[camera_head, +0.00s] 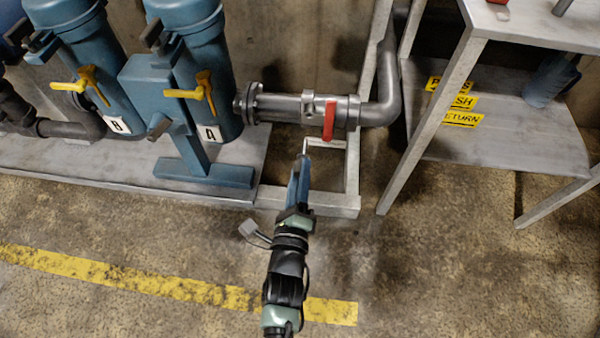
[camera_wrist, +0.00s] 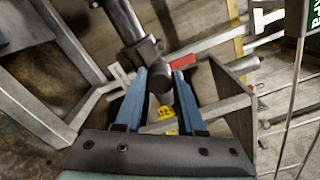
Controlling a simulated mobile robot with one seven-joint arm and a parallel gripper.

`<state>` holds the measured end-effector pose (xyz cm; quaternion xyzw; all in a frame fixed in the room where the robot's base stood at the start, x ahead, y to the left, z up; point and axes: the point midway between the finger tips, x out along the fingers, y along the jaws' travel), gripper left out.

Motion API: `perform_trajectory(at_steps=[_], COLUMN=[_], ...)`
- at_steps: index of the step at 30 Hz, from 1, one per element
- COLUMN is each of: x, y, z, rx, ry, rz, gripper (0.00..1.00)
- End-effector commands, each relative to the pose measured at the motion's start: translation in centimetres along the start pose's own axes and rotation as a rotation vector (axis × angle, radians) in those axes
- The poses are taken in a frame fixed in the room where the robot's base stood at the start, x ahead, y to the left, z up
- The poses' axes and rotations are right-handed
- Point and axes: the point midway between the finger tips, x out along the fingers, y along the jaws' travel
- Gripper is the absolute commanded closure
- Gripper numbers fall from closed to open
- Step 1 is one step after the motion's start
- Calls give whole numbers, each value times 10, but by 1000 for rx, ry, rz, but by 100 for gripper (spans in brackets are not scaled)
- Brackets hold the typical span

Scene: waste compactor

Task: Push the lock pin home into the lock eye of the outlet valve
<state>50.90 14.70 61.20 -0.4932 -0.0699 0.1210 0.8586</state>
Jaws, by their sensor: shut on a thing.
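The outlet valve sits on the grey horizontal pipe (camera_head: 285,107), with its red lever (camera_head: 329,120) hanging down. In the wrist view the red lever (camera_wrist: 212,41) runs off to the right beyond my fingertips. My gripper (camera_head: 303,165) is just below the valve and slightly left of the lever. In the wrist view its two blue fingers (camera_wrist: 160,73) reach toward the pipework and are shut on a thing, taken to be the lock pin. A dark round body (camera_wrist: 186,95) shows between the fingers. I cannot tell the lock eye apart.
Blue filter housings with yellow handles (camera_head: 199,92) stand left of the pipe. The skid frame post (camera_head: 353,170) is close to my gripper's right. A metal shelf table (camera_head: 490,135) with yellow labels stands at the right. The floor in front is clear.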

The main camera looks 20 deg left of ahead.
Motion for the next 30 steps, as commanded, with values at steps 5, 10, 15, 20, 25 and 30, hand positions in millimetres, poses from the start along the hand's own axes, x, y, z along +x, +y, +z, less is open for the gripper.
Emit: perform_trajectory(at_steps=[5, 10, 15, 20, 25, 30], x=[0, 8, 25, 40, 51, 56], y=[1, 0, 0, 0, 0, 0], z=[0, 0, 0, 0, 0, 1], rx=[6, 15, 14, 14, 14, 14], ry=[-3, -5, -4, -4, -4, -3], rz=[-2, -4, -4, -4, -3, -2], gripper=[100, 100, 100, 100, 100, 100])
